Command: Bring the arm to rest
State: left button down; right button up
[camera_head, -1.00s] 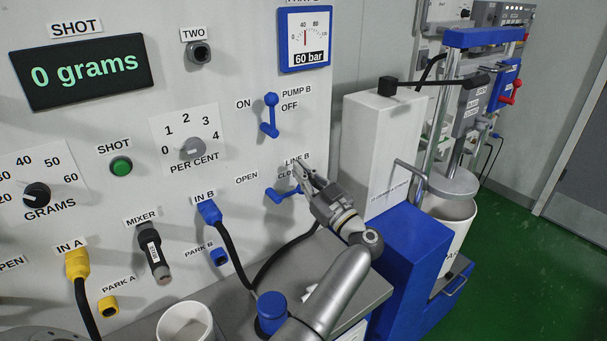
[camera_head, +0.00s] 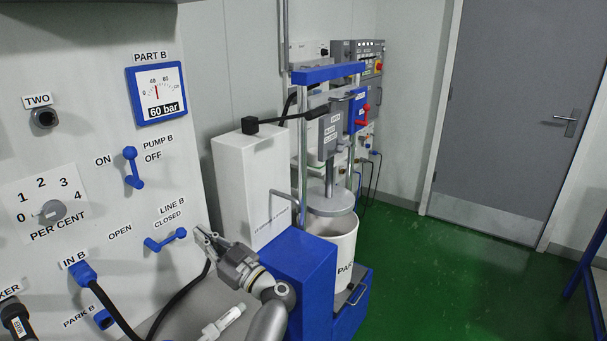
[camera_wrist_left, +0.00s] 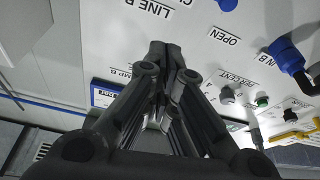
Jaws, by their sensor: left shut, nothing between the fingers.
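My left gripper (camera_head: 204,238) is shut and empty, in front of the panel just right of the blue LINE B lever (camera_head: 166,241). A small gap shows between the fingertips and the lever's knob. The lever points right and slightly up, toward the CLOSED label. In the left wrist view my shut fingers (camera_wrist_left: 166,62) point at the white panel (camera_wrist_left: 205,48), and nothing is between them. My right gripper is not in view.
The blue PUMP B lever (camera_head: 133,168) and PART B gauge (camera_head: 156,92) are above. A white box (camera_head: 247,190), a blue cabinet (camera_head: 300,268) and a drum (camera_head: 340,240) stand to the right. Green floor (camera_head: 440,265) lies open before the grey door (camera_head: 500,120).

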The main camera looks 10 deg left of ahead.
pick_arm(q)
jog(key=w+d+f+m+t+h, duration=0.1)
jog(key=d+m+t+h, duration=1.3)
jog(key=h, duration=0.3)
jog(key=s+d+f+m+g+h, duration=0.7)
jog(key=s+f, duration=0.3)
jog(key=f, duration=0.2)
jog(key=s+a+f+n+g+y, duration=0.1)
jog(key=s+a+f+g, duration=0.2)
jog(key=s, duration=0.6)
jog(key=s+f+n+g+y, duration=0.1)
jog(key=s+f+g, duration=0.25)
jog(key=s, duration=0.45)
jog(key=s+a+f+n+g+y, duration=0.1)
jog(key=s+a+f+g, duration=0.2)
jog(key=s, duration=0.6)
jog(key=s+f+g, duration=0.3)
jog(key=f, duration=2.5)
jog(key=s+a+f, duration=0.2)
jog(key=s+f, duration=1.2)
jog(key=s, duration=0.2)
jog(key=shift+a+g+y, duration=0.15)
jog(key=shift+g+y, duration=0.25)
jog(key=shift+g, duration=0.05)
